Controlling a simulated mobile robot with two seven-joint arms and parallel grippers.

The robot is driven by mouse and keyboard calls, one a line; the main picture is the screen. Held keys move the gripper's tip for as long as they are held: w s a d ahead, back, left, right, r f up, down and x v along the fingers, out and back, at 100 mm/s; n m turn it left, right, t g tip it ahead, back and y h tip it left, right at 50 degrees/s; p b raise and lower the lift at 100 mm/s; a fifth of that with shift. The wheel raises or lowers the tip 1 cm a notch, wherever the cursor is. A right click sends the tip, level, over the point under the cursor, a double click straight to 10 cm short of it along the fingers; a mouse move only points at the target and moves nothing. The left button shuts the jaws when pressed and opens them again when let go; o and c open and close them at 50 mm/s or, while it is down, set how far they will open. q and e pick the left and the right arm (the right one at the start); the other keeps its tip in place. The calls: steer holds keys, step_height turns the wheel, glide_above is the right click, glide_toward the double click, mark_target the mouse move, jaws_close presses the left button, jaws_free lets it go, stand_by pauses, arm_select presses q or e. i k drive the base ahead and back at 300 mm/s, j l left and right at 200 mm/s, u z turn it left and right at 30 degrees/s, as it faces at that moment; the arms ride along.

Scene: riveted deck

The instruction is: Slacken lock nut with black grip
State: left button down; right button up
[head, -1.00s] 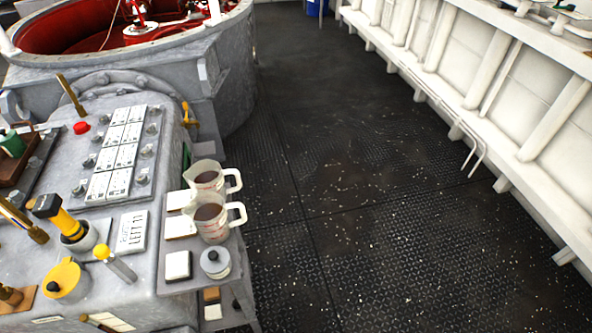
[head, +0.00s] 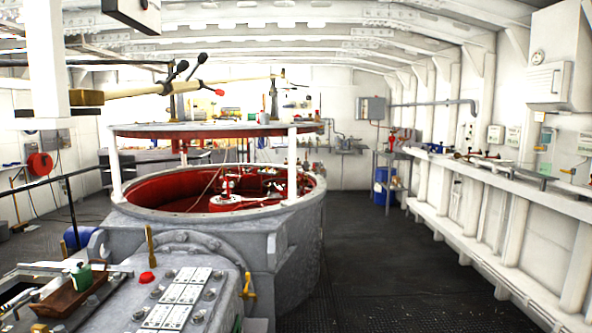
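No lock nut with a black grip can be made out for certain in the head view. A lever fitting with black knobs (head: 180,70) and a red-tipped arm (head: 218,92) sits on a pale horizontal bar (head: 140,92) at the upper left. I cannot tell whether it includes the lock nut. The grey console (head: 215,262) shows only in part at the bottom left, with white label plates (head: 182,291), a red button (head: 147,277) and a brass lever (head: 150,244). Neither of my grippers is in view.
A large round grey housing with a red interior (head: 165,190) stands behind the console. Dark deck floor (head: 355,265) lies clear on the right, beside a white ribbed wall ledge (head: 490,180). A blue drum (head: 381,186) stands at the back. A wooden tray (head: 68,300) is at the lower left.

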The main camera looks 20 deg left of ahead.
mark_target(183, 65)
steer(key=u, duration=1.2)
